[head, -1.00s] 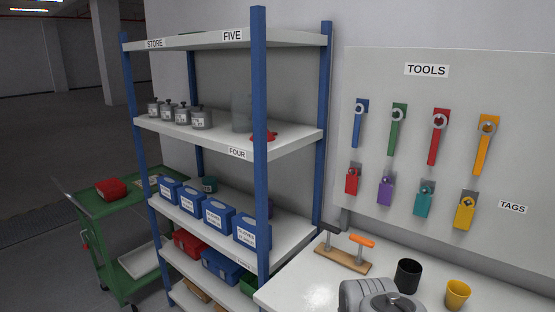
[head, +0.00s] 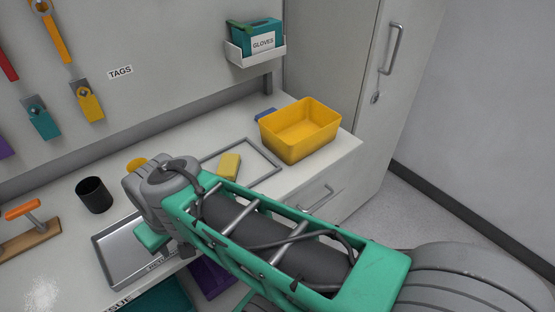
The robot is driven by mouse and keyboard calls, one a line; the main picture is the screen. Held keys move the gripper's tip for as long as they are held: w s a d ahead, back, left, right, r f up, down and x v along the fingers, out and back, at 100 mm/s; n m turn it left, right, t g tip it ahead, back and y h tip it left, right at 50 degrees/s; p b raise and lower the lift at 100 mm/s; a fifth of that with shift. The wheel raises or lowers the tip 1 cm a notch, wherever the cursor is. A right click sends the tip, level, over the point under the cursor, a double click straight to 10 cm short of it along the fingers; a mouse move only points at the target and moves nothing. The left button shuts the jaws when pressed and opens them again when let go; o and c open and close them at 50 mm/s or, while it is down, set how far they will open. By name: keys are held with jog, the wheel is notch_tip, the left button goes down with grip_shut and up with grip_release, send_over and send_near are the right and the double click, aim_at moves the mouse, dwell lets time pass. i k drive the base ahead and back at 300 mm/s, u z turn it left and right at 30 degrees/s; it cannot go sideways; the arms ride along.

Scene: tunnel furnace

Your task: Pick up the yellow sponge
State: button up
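The yellow sponge (head: 229,167) is a small block on the white worktop, at the left part of a thin grey rectangular outline (head: 265,152). My arm crosses the lower middle of the head view, and its grey joint lies to the left of the sponge. The arm's green link passes just below the sponge in the picture and may cover its lower edge. My gripper does not show, so I cannot see where it is relative to the sponge.
A black cup (head: 94,195), a partly hidden yellow cup (head: 135,164) and a metal tray (head: 117,268) are to the left. A grey cabinet (head: 345,65) stands right.

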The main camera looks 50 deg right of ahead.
aim_at(228, 168)
jog(key=z, duration=0.35)
jog(key=k, duration=0.35)
jog(key=z, duration=0.6)
jog(key=i, duration=0.5)
jog(key=k, duration=0.5)
jog(key=u, duration=4.1)
jog(key=k, duration=1.2)
jog(key=z, duration=0.85)
